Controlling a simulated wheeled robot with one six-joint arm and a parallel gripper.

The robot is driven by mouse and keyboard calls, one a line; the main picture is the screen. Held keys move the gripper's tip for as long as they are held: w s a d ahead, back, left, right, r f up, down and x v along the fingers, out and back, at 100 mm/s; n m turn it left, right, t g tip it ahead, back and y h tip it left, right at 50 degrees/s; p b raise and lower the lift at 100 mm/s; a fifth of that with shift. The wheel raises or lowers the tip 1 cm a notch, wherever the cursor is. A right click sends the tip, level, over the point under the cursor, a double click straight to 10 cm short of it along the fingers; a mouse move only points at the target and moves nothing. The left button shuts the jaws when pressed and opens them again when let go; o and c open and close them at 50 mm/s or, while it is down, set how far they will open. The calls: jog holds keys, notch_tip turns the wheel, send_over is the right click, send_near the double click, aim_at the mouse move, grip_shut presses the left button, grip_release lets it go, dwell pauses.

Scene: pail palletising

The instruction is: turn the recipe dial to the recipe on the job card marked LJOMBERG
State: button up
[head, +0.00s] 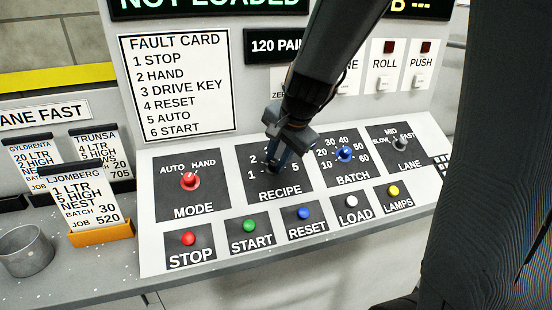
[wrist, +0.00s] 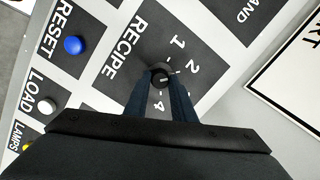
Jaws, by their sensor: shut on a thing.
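The recipe dial (wrist: 160,77) is a small dark knob on a black panel marked RECIPE (head: 280,190). My gripper (head: 277,163) is down at the dial with both fingers closed around the knob; the fingers also show in the wrist view (wrist: 161,76). Numerals 1, 2 and 5 show beside it in the head view, and 1, 2 and 4 in the wrist view. The fingers hide the rest, and I cannot tell which number the dial points to. The LJOMBERG job card (head: 86,200) stands in an orange holder (head: 101,234) at left, reading 1 LTR, 5 HIGH, NEST, BATCH 30, JOB 520.
The red mode knob (head: 189,181) is left of the recipe dial, the blue batch knob (head: 344,154) and lane knob (head: 399,144) right. Several coloured push buttons line the front. Two other job cards stand behind LJOMBERG's. A grey cup (head: 26,253) sits at far left.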

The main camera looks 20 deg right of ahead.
jog(key=o, duration=1.1)
jog(key=shift+c, duration=0.2)
jog(key=v, duration=0.7)
jog(key=shift+s+r, duration=0.15)
jog(key=shift+r, duration=0.2)
jog(key=s+f+n, duration=0.2)
jog(key=f, duration=0.1)
jog(key=s+f+n+g, duration=0.1)
jog(key=s+f+n, duration=0.1)
jog(key=s+f, duration=0.1)
jog(key=s+a+f+n+g, duration=0.1)
jog(key=s+f+n, duration=0.1)
jog(key=f, duration=0.2)
jog(key=shift+s+h, duration=0.15)
jog(key=shift+h, duration=0.15)
jog(key=s+f+n, duration=0.2)
jog(key=s+f+n+g, duration=0.1)
jog(key=s+f+n, duration=0.1)
jog(key=s+f+n+g, duration=0.1)
jog(key=s+f+n, duration=0.1)
jog(key=s, duration=0.1)
jog(key=shift+a+f+h, duration=0.1)
jog(key=shift+a+h, duration=0.1)
jog(key=shift+h, duration=0.1)
